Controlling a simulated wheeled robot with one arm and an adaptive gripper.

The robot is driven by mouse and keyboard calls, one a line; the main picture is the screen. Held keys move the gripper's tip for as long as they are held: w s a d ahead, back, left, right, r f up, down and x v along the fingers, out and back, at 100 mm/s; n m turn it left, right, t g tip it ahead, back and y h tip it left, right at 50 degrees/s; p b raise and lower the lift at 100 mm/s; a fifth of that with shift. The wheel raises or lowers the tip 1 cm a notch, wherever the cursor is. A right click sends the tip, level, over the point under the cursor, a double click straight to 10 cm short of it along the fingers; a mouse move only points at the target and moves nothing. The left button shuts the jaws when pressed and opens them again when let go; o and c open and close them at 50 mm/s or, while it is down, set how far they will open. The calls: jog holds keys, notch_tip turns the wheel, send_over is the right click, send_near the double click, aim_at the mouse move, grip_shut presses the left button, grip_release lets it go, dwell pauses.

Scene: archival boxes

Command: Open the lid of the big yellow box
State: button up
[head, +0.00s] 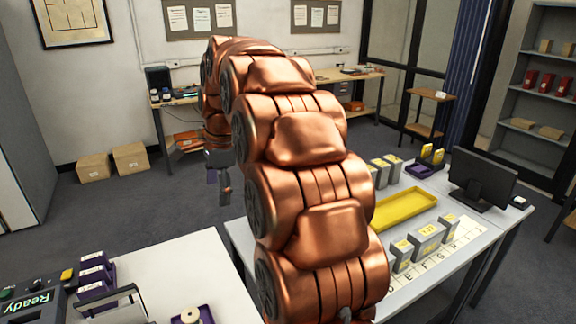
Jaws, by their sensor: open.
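No large box that is plainly yellow with a lid shows in the head view. Grey boxes with yellow labels stand on the white table at right, a front row with a wider one (426,240) in the middle and a back group (393,165). A shallow yellow tray (405,208) lies between them, partly hidden by my copper arm. My gripper (218,190) hangs down beyond the arm, over the floor, small in view. It is open and looks empty, well away from the boxes.
The white table (232,243) also bears a dark monitor (482,178) and a lettered strip (470,240). Another white table at lower left holds purple-and-white items (95,270) and a wire-framed device. Two cardboard boxes (130,158) sit on the floor. My arm blocks the middle.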

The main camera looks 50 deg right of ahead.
jog(key=w+d+f+m, duration=0.1)
jog(key=w+d+m, duration=0.1)
jog(key=d+m, duration=0.4)
jog(key=w+d+m+t+h+b, duration=0.1)
jog(key=d+m, duration=0.5)
jog(key=d, duration=0.9)
jog(key=w+d+f+m+t+h+b, duration=0.1)
jog(key=w+d+m, duration=0.1)
jog(key=d+m, duration=0.4)
jog(key=shift+w+d+f+m, duration=0.1)
jog(key=shift+w+d, duration=0.05)
jog(key=shift+d, duration=0.7)
jog(key=shift+w+d+f+m, duration=0.1)
jog(key=shift+d, duration=0.7)
jog(key=shift+w+d+f+m, duration=0.1)
jog(key=shift+w+d, duration=0.05)
jog(key=shift+d, duration=0.7)
jog(key=shift+p+x, duration=0.65)
jog(key=shift+x, duration=3.05)
jog(key=shift+w, duration=0.15)
jog(key=shift+r+t, duration=0.1)
jog(key=shift+t, duration=0.2)
grip_shut()
